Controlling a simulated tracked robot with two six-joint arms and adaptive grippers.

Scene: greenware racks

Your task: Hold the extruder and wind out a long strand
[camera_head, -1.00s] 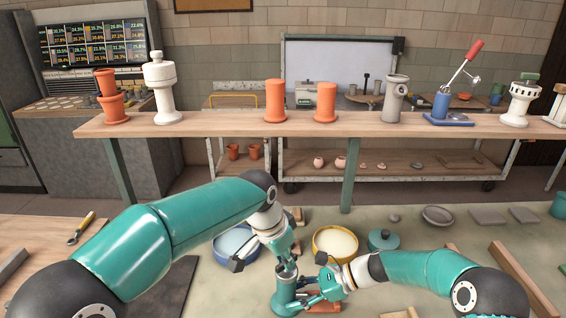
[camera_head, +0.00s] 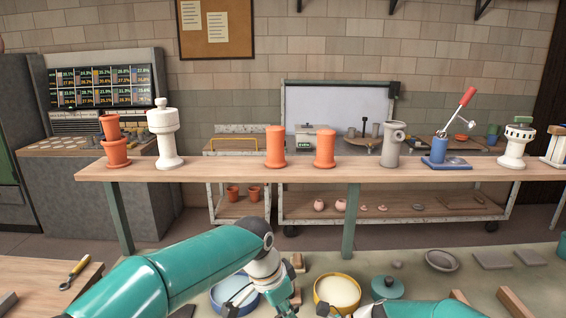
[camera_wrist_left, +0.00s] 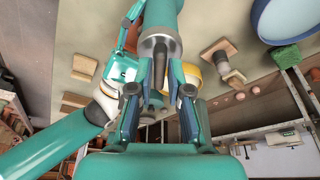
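The extruder (camera_wrist_left: 165,14) is a teal cylinder with a grey end collar, seen in the left wrist view at top centre. It is below the lower edge of the head view. My left gripper (camera_wrist_left: 159,70) points at the collar end, a finger on either side of a dark grey rod in line with the extruder; whether the fingers press on it is unclear. My right gripper (camera_wrist_left: 128,42) is left of the extruder in the left wrist view, its fingers at the teal body. No strand is visible.
A blue-rimmed bowl (camera_head: 215,295), a yellow-rimmed bowl (camera_head: 318,290) and a teal lidded pot (camera_head: 387,288) stand on the table near my arms. A raised wooden shelf (camera_head: 250,172) with pots crosses behind them. A yellow-handled tool (camera_head: 75,270) lies at the left.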

